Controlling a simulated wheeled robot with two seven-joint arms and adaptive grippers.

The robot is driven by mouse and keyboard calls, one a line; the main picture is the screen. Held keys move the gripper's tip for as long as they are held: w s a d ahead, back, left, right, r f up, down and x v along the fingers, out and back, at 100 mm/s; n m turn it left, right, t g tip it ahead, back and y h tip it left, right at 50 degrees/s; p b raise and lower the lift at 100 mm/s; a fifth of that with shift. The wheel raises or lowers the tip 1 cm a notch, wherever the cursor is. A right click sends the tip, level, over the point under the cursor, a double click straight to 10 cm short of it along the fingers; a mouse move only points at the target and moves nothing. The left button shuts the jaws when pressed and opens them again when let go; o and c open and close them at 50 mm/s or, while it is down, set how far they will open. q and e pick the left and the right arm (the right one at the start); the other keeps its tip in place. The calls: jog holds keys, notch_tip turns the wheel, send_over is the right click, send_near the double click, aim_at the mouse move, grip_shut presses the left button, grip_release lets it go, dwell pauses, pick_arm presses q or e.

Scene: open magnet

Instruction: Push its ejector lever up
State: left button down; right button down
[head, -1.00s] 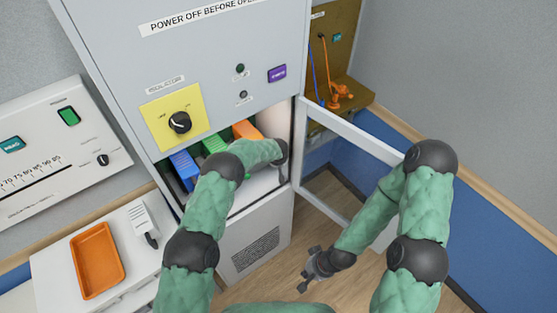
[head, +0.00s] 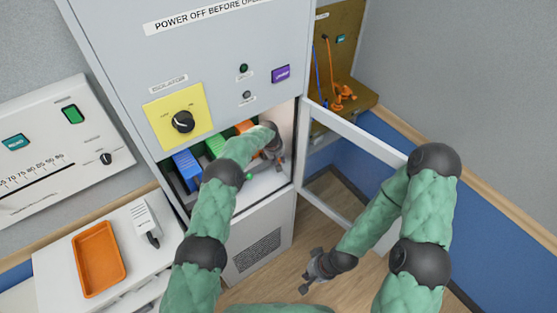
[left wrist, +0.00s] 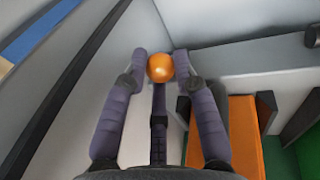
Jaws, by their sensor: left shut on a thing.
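My left gripper (head: 277,160) is inside the open cabinet bay at its right side, partly hidden by its own wrist. In the left wrist view its fingers (left wrist: 160,70) are shut on an orange ball knob (left wrist: 160,67), one finger at each side. The orange module (head: 246,127) stands in the bay; it also shows in the left wrist view (left wrist: 245,135) to the right of the fingers. The lever's stem cannot be made out. My right gripper (head: 309,277) hangs low over the floor, open and empty.
Green (head: 215,145) and blue (head: 187,168) modules stand left of the orange one; a green ball (head: 248,177) sticks out below. The cabinet door (head: 350,133) stands open at the right. An orange tray (head: 98,259) lies on the left counter.

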dwell(0.4)
pick_arm(q)
jog(key=c, duration=1)
grip_release()
jog(key=shift+s, duration=0.1)
